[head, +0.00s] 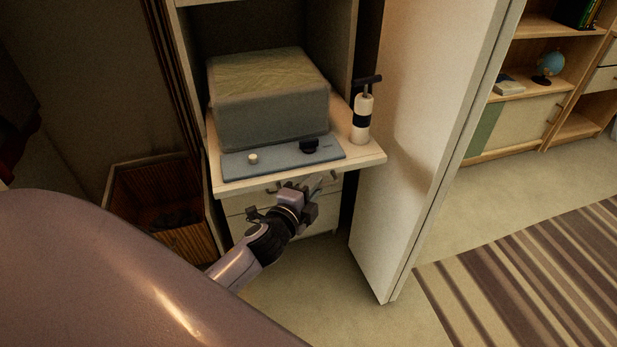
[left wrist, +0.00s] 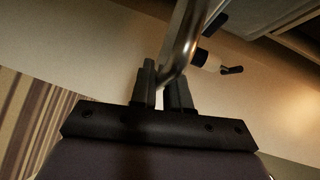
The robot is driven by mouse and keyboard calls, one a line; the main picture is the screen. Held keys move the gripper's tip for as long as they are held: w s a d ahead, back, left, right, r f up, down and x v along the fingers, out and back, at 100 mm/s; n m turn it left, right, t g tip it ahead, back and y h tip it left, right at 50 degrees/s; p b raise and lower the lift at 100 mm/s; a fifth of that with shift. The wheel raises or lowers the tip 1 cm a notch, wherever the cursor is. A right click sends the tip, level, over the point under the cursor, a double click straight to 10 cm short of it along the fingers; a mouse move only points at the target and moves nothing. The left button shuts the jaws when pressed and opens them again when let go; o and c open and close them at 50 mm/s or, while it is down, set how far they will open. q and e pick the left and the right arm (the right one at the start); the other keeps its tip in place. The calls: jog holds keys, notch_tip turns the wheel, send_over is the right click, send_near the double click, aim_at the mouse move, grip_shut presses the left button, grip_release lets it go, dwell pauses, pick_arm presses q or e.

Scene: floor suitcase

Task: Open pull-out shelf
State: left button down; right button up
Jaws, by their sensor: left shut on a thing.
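The pull-out shelf (head: 360,158) is a light wooden board standing out from the tall cabinet. My left gripper (head: 318,183) is just below the shelf's front edge. In the left wrist view its dark fingers (left wrist: 164,88) are shut on a bent metal handle (left wrist: 183,42); the handle is mostly hidden by the gripper in the head view. My right gripper is not in view.
A black and white hand pump (head: 362,117) stands on the shelf's right side. A tall cabinet door (head: 415,130) stands open on the right. A wooden bin (head: 190,243) is at the lower left. Carpet (head: 330,290) in front is free; a striped rug (head: 540,270) lies to the right.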

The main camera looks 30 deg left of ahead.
pick_arm(q)
jog(key=shift+s+d, duration=1.25)
jog(key=shift+d, duration=0.2)
jog(key=c, duration=1.2)
grip_release()
jog(key=shift+c, duration=0.2)
jog(key=s+r, duration=0.1)
jog(key=s, duration=0.6)
jog(key=shift+d, duration=0.25)
jog(key=shift+s+f, duration=0.1)
